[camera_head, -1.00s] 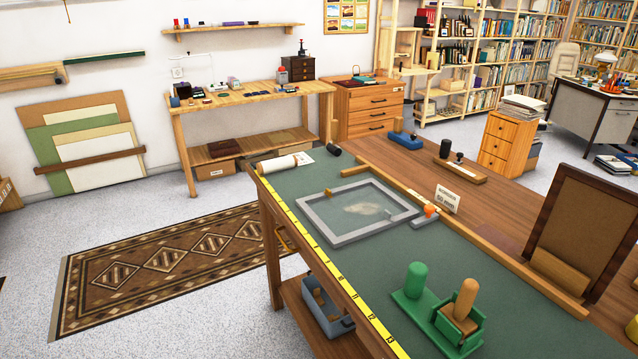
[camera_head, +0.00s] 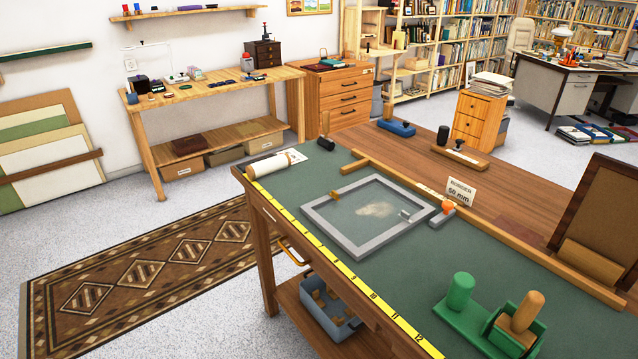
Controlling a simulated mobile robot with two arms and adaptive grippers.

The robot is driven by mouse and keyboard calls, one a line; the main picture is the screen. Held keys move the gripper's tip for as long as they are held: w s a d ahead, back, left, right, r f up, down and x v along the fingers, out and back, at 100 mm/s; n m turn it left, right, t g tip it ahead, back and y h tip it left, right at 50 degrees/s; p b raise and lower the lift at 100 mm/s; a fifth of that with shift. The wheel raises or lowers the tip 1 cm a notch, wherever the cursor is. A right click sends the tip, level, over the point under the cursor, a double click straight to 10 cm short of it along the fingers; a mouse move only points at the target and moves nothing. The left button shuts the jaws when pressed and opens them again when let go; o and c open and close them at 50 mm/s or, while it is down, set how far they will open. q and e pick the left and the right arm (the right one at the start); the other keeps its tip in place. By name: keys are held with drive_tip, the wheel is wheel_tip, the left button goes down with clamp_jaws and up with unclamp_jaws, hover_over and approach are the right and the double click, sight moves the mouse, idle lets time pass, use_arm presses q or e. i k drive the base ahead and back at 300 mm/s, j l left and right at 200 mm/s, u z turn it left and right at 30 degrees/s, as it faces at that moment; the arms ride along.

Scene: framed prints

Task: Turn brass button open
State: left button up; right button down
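A grey rectangular frame (camera_head: 318,232) lies flat on the green-topped workbench (camera_head: 290,205). A small brass-coloured piece (camera_head: 335,195) sits on its upper left side; it may be the brass button, but its turn position is too small to tell. A pale beige patch (camera_head: 374,209) shows inside the frame. Neither of my grippers is in view, and nothing of mine touches the frame.
A grey tool with an orange part (camera_head: 448,208) lies by the frame's right corner, near a "BORDER 50 mm" card (camera_head: 461,191). A green stand (camera_head: 462,318) with pegs is at the front right. A white roll (camera_head: 272,165) lies at the far left corner. A yellow tape (camera_head: 350,277) runs along the edge.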

sight(334, 194)
drive_tip(key=i+j+z, duration=0.1)
drive_tip(key=j, duration=0.3)
drive_tip(key=i+j+z, duration=0.15)
drive_tip(key=j, duration=0.3)
drive_tip(key=i+j+z, duration=0.1)
drive_tip(key=j, duration=0.3)
drive_tip(key=i+j+z, duration=0.15)
drive_tip(key=j, duration=0.3)
drive_tip(key=i+j+z, duration=0.1)
drive_tip(key=j, duration=0.4)
